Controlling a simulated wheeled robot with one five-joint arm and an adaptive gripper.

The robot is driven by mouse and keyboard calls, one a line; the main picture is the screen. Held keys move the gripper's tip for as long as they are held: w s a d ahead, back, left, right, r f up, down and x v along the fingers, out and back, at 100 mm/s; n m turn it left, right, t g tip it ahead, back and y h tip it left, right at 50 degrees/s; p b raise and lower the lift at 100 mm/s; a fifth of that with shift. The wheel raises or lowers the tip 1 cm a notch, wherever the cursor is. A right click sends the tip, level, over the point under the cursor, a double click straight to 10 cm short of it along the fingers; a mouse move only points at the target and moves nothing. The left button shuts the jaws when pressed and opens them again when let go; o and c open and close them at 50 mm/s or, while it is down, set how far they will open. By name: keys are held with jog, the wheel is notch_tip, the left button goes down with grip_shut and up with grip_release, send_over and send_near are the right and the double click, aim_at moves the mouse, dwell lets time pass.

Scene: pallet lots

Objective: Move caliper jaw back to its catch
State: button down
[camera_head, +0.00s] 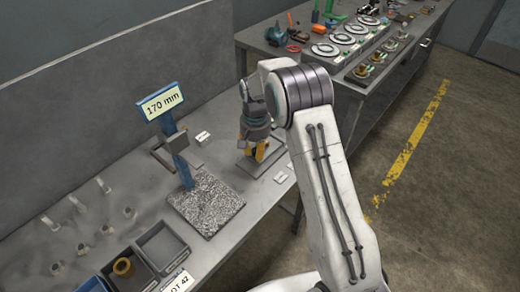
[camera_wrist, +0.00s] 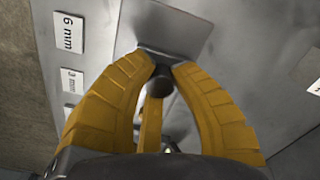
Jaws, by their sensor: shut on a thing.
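My gripper (camera_head: 260,153) is at the right end of the near bench, pointing down. In the wrist view its yellow fingers (camera_wrist: 159,72) are closed around a dark round knob (camera_wrist: 160,84). The knob stands at the edge of a grey metal plate (camera_wrist: 178,27), which looks like the caliper jaw; the link between them is partly hidden by the fingers. White labels lie beside it, one reading "6 mm" (camera_wrist: 69,33) and one "3 mm" (camera_wrist: 72,81). I cannot make out a catch.
A blue post with a "170 mm" sign (camera_head: 162,104) stands by a speckled plate (camera_head: 207,203) left of my gripper. Grey bins (camera_head: 162,246) and small fittings sit at lower left. A second bench with dials (camera_head: 342,39) stands behind. Floor at right is clear.

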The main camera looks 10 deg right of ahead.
jog(key=shift+s+a+f, duration=0.15)
jog(key=shift+s+f, duration=0.05)
jog(key=shift+s, duration=0.1)
jog(key=c, duration=1)
grip_release()
jog(key=shift+a+r, duration=0.1)
jog(key=shift+a, duration=0.05)
jog(key=shift+c, duration=0.2)
jog(key=shift+w+r, duration=0.1)
jog(key=shift+r, duration=0.05)
jog(key=shift+r, duration=0.25)
notch_tip(320, 180, up, 11)
jog(key=shift+r, duration=0.1)
